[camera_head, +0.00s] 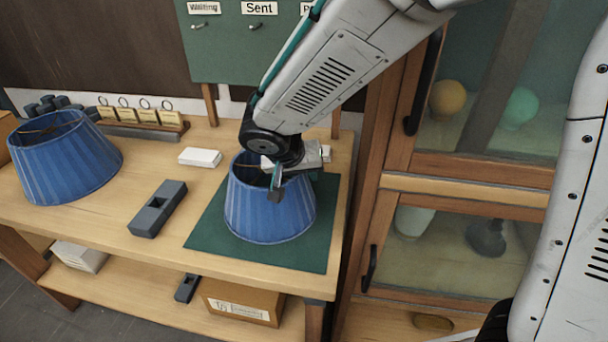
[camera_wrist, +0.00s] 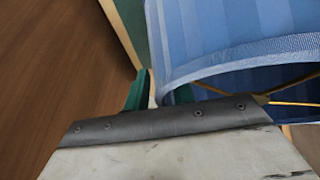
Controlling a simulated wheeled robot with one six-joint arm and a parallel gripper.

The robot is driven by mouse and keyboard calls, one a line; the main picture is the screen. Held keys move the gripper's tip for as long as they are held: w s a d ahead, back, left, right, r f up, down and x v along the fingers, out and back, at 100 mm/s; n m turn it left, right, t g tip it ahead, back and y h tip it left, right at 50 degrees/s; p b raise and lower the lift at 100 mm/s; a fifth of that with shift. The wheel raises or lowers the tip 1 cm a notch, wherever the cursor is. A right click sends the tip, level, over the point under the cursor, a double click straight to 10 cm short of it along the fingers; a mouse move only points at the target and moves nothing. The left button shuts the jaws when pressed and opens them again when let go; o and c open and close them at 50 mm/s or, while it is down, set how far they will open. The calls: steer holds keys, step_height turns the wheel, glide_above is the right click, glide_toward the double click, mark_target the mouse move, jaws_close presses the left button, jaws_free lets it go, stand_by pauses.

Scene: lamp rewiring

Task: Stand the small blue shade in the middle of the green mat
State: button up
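The small blue shade (camera_head: 268,212) is pleated, wider at the bottom, and upright on the green mat (camera_head: 208,235). Its base looks at mat level, but I cannot tell whether it bears fully on the mat. It looks near the mat's middle. My gripper (camera_head: 276,182) is at the shade's top rim, with a finger in front of the near part. In the wrist view the shade (camera_wrist: 235,40) fills the upper right, and my green fingertips (camera_wrist: 160,92) are close together beside its rim. I cannot tell whether they clamp it.
A larger blue shade (camera_head: 62,160) stands at the bench's left. A dark grey block (camera_head: 157,209) and a white box (camera_head: 200,157) lie left of the mat. A rack with tags (camera_head: 140,120) is behind. A glass-fronted cabinet (camera_head: 470,185) stands close on the right.

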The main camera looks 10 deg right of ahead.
steer(key=v, duration=1.1)
steer(key=shift+s+a+r, duration=0.1)
steer(key=shift+s+r, duration=0.05)
steer(key=shift+r, duration=0.2)
